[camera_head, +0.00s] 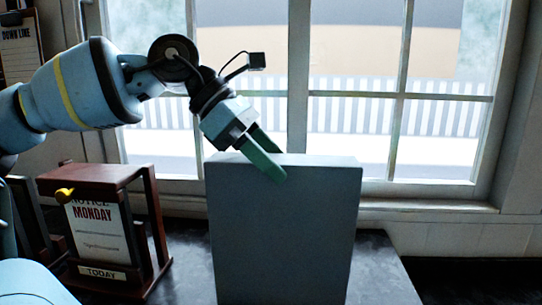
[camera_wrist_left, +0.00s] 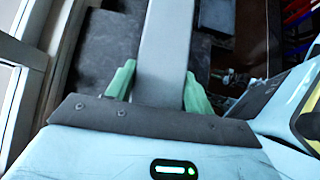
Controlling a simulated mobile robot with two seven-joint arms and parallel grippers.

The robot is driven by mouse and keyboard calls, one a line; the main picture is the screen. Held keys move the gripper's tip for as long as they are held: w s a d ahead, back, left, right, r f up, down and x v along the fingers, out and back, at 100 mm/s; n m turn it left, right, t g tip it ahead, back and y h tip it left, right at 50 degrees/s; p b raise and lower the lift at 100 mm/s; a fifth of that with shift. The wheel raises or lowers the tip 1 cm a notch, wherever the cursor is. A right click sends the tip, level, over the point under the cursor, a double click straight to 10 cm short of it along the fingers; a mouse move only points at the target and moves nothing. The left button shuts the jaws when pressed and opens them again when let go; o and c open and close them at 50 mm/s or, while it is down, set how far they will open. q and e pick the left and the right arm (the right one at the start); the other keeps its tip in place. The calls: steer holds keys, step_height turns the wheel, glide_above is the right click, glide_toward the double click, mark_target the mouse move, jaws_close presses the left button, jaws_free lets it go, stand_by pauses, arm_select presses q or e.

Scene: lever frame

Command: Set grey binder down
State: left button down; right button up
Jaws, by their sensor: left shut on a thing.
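The grey binder (camera_head: 285,235) stands upright in the middle of the head view, its broad face towards me. My left gripper (camera_head: 268,160) reaches in from the upper left and is shut on the binder's top edge, one green finger in front of it and the other behind. In the left wrist view the binder (camera_wrist_left: 165,50) runs away between the two green fingers of the gripper (camera_wrist_left: 157,88). The binder's bottom edge is cut off by the head view, so I cannot tell whether it touches the surface. My right gripper is not in view.
A dark surface (camera_head: 385,270) extends around the binder, with bare room to its right. A brown wooden frame (camera_head: 140,215) with a notice card (camera_head: 97,230) and a yellow knob stands to the left. A window (camera_head: 345,110) is behind.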

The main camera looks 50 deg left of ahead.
arm_select(q)
steer(key=c, duration=0.6)
jaws_free()
steer(key=shift+r, duration=0.2)
steer(key=v, duration=1.2)
steer(key=shift+a+f, duration=0.1)
